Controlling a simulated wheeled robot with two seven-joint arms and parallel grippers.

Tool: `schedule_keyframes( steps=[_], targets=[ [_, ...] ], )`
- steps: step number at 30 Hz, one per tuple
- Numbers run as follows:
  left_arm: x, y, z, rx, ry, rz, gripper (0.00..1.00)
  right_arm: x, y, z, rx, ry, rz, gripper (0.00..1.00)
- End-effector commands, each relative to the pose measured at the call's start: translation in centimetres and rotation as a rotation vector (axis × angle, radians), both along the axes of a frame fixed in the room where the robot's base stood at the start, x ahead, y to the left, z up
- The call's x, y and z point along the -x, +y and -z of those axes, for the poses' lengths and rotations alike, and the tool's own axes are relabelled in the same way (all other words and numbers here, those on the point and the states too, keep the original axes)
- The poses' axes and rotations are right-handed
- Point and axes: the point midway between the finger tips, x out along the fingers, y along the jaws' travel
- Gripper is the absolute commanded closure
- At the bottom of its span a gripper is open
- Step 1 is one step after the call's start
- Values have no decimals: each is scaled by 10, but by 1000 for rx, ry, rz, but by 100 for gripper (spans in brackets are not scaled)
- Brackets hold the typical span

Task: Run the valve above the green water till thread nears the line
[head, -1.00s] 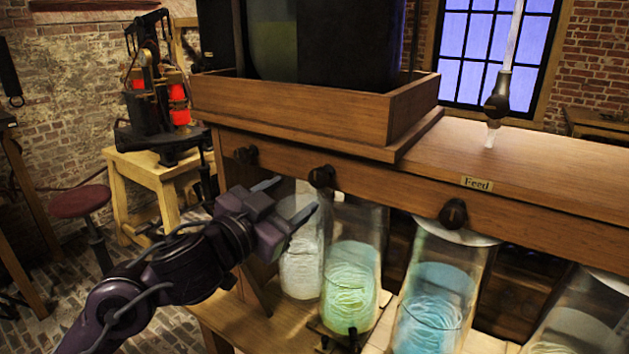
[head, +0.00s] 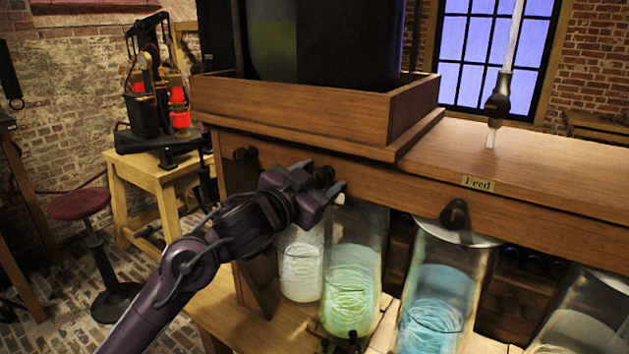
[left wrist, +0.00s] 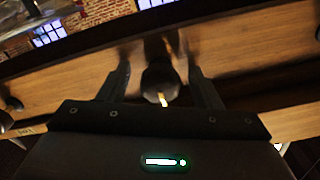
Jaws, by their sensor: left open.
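The green-water jar (head: 350,294) is a clear glass cylinder under the wooden beam, with pale coiled thread in the water. I cannot make out a line on it clearly. The dark round valve knob (head: 323,175) above it is on the beam's front, partly hidden by my left gripper (head: 322,185). In the left wrist view the knob (left wrist: 160,82), with a small yellow mark, sits between the two fingers of the left gripper (left wrist: 160,78). The fingers are open, with gaps on both sides of the knob. My right gripper is not in view.
A white-thread jar (head: 301,268) stands to the left and a blue-water jar (head: 437,300) to the right. Other knobs are on the beam, at left (head: 246,155) and right (head: 455,213). A wooden tray (head: 300,115) sits above. A stool (head: 82,205) stands at left.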

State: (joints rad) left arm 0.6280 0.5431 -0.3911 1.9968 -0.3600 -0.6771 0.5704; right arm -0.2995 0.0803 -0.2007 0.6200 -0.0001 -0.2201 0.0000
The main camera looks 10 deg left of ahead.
Motion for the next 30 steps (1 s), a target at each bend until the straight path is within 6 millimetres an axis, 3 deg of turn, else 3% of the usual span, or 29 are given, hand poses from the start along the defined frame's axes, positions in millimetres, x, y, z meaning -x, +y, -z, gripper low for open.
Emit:
schedule_keyframes(
  steps=[3,13,17,30],
  targets=[
    [0,0,0,0,0,0,43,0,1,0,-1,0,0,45],
    [0,0,0,0,0,0,86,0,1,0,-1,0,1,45],
    [0,0,-1,24,11,1,88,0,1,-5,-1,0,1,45],
    [0,-1,-4,428,181,0,88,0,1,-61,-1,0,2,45]
  ],
)
